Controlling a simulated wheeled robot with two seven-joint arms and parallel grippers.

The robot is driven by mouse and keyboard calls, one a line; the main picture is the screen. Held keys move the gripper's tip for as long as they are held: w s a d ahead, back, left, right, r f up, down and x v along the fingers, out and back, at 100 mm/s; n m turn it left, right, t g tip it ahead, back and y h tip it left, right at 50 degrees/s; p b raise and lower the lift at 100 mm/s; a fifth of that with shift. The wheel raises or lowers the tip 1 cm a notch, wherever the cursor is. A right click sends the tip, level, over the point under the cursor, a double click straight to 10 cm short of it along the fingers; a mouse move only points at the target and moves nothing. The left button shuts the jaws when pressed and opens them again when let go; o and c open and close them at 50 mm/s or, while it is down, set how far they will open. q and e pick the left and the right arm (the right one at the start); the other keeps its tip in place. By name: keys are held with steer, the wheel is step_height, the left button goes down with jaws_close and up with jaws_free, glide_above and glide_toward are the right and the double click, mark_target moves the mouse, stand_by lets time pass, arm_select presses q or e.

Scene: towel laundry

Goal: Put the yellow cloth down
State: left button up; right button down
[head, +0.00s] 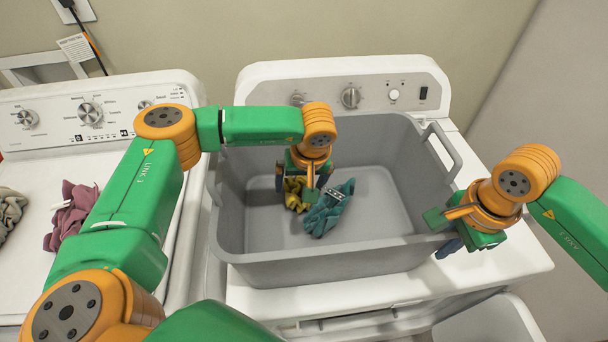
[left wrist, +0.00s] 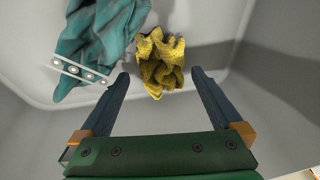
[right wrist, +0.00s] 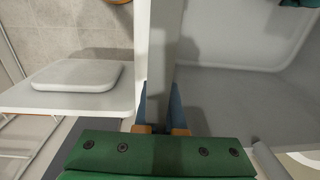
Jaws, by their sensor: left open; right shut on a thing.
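The crumpled yellow cloth (head: 293,193) lies on the floor of the grey basket (head: 370,258). In the left wrist view the yellow cloth (left wrist: 160,64) sits just beyond and between the fingertips, and looks free of them. My left gripper (left wrist: 161,76) is open inside the basket; in the head view (head: 304,188) it partly hides the cloth. A teal cloth (head: 330,210) with a white studded strip lies close beside the yellow one. My right gripper (right wrist: 159,90) is shut on the basket's right wall, and it also shows in the head view (head: 447,240).
The basket stands on a white machine (head: 500,262) with a knobbed panel. A second white machine (head: 100,165) at the left carries a mauve cloth (head: 72,214) and a beige cloth (head: 10,208). The right part of the basket floor is clear.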

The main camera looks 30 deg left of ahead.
arm_select(q)
steer(key=v, duration=1)
arm_select(e)
steer(key=c, duration=0.9)
jaws_free()
steer(key=shift+c, duration=0.2)
